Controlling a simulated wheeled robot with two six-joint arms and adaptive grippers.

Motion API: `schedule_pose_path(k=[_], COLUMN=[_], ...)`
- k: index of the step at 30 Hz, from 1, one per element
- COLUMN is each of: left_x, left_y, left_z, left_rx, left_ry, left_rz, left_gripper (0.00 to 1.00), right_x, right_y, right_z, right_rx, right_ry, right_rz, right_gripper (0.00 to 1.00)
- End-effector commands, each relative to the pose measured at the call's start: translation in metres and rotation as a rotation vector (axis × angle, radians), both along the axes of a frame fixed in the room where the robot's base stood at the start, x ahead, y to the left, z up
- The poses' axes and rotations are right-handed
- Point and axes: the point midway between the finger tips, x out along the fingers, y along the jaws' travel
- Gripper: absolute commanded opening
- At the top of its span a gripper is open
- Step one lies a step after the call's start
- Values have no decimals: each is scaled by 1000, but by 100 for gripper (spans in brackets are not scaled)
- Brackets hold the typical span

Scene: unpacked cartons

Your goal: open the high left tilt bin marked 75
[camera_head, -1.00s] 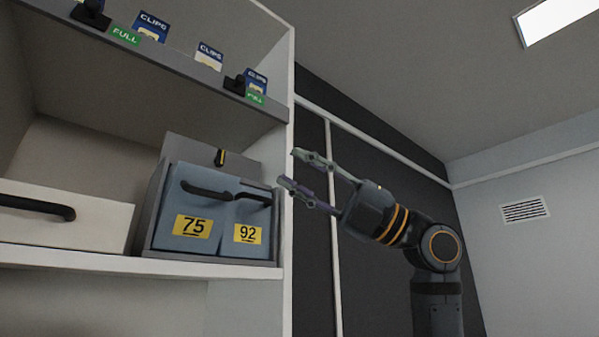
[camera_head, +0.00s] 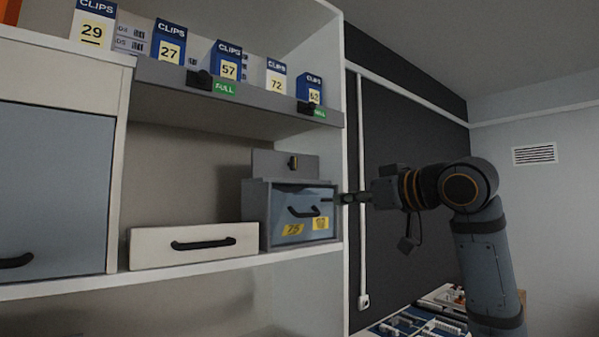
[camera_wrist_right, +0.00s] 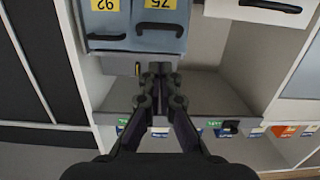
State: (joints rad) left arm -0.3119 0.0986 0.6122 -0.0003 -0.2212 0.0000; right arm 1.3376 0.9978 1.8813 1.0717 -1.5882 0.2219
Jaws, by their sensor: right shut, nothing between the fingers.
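The bin marked 75 (camera_head: 286,218) is the left of two blue-grey tilt bins in a grey housing (camera_head: 264,214). It has a dark handle and a yellow label. The bin marked 92 (camera_head: 324,208) is beside it. In the upside-down right wrist view, bin 75 (camera_wrist_right: 158,20) is at the top, right of bin 92 (camera_wrist_right: 107,22). My right gripper (camera_head: 342,199) is shut and empty by the housing's right edge, pointing left. Its closed fingertips (camera_wrist_right: 157,72) appear apart from the handles in the wrist view. I cannot tell whether bin 75 is tilted out. My left gripper is not in view.
A white drawer (camera_head: 160,247) with a dark handle stands left of the housing. The cabinet's white side edge (camera_head: 340,285) is close to my right gripper. Clip boxes (camera_head: 228,62) stand on the shelf above. A cluttered surface (camera_head: 425,322) lies below my right arm.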

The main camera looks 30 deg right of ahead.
Motion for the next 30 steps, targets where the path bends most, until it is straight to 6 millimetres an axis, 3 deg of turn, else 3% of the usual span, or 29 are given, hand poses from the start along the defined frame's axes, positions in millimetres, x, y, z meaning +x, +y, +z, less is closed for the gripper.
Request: schedule_pose_path(k=[6, 10, 21, 30], left_x=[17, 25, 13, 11], left_y=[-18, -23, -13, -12], left_z=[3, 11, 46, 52], left_rx=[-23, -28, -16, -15], left_ry=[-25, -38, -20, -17], left_rz=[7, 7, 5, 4], left_gripper=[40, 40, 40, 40], right_x=[2, 15, 81, 100], right_y=[-4, -2, 3, 4], right_z=[-1, -1, -6, -11], right_rx=[48, 49, 48, 46], right_ry=[17, 19, 17, 13], right_rz=[-26, -23, -20, -21], right_gripper=[0, 0, 0, 0])
